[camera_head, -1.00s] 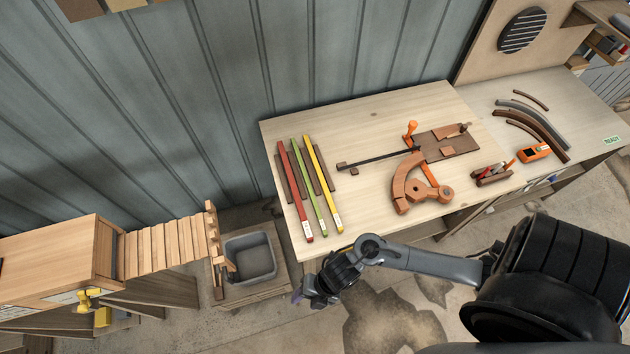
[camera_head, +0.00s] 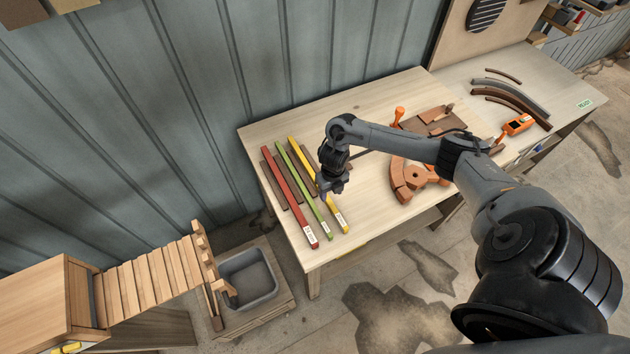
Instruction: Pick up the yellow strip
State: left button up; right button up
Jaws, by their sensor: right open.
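The yellow strip (camera_head: 299,155) lies on the wooden table beside a green strip (camera_head: 303,188) and a red strip (camera_head: 288,195). It is the rightmost of the three and has a white label near its front end. My right gripper (camera_head: 328,194) is open and hangs over the yellow strip, near its middle, hiding part of it. I cannot tell the exact height of the fingertips above the strip. My left gripper is not in view.
The strips lie across dark wooden supports (camera_head: 270,164). An orange-brown curved jig (camera_head: 402,186) stands to the right, partly behind my arm. An orange tool (camera_head: 517,125) and curved strips (camera_head: 515,95) are further right. A grey bin (camera_head: 248,278) stands left of the table.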

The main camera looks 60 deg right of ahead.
aim_at(330, 202)
jog(key=shift+d+f, duration=0.15)
jog(key=shift+f, duration=3.35)
jog(key=shift+w, duration=0.1)
grip_shut()
